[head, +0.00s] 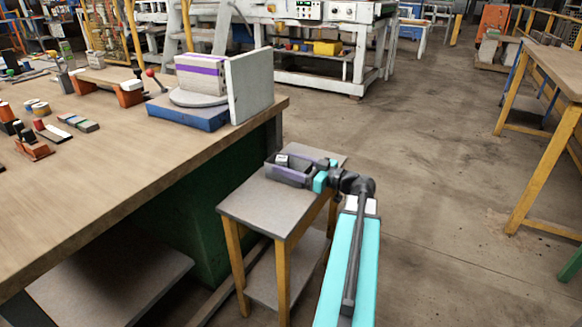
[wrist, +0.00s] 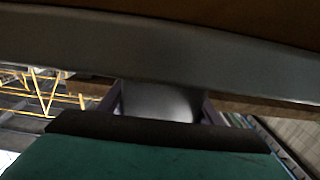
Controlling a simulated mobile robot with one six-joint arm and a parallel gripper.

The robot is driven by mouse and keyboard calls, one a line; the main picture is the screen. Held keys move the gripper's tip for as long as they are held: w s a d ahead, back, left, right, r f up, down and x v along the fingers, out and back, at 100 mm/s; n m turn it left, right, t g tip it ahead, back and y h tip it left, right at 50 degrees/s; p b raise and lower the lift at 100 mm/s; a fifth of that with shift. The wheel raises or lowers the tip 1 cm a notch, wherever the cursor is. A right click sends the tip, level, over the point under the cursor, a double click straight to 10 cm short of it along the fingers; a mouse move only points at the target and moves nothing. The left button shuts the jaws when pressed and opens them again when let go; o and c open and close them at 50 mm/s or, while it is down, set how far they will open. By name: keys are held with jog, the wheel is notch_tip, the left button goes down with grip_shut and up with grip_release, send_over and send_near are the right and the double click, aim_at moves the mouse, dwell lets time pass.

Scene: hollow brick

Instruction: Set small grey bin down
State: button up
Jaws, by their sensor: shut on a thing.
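The small grey bin (head: 287,176) has a dark, purplish-grey wall. It is over the far left part of a small side table (head: 265,212) in the head view. I cannot tell whether its bottom touches the tabletop or is just above it. A small pale object (head: 282,159) shows inside it. My gripper (head: 323,174) comes from the right and is shut on the bin's right side. In the wrist view, a green finger pad with a dark edge fills the bottom, and a close grey surface (wrist: 160,101) shows past it. The grip itself is mostly hidden.
The side table's front part is bare. A large wooden workbench (head: 130,152) stands to the left, with a blue-based turntable fixture (head: 190,112) near its corner. Another table (head: 555,68) is far right. The floor (head: 430,150) between is clear.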

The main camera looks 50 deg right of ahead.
aim_at(308, 170)
jog(key=shift+f, duration=0.1)
dwell(0.3)
jog(key=o, duration=1.1)
jog(key=shift+f, duration=0.1)
jog(key=shift+c, duration=0.2)
jog(key=shift+s+d+p, duration=0.15)
jog(key=shift+s+p, duration=0.15)
jog(key=shift+s, duration=0.3)
jog(key=p+v, duration=0.3)
jog(key=v, duration=0.7)
jog(key=shift+s, duration=0.4)
jog(key=shift+s, duration=0.1)
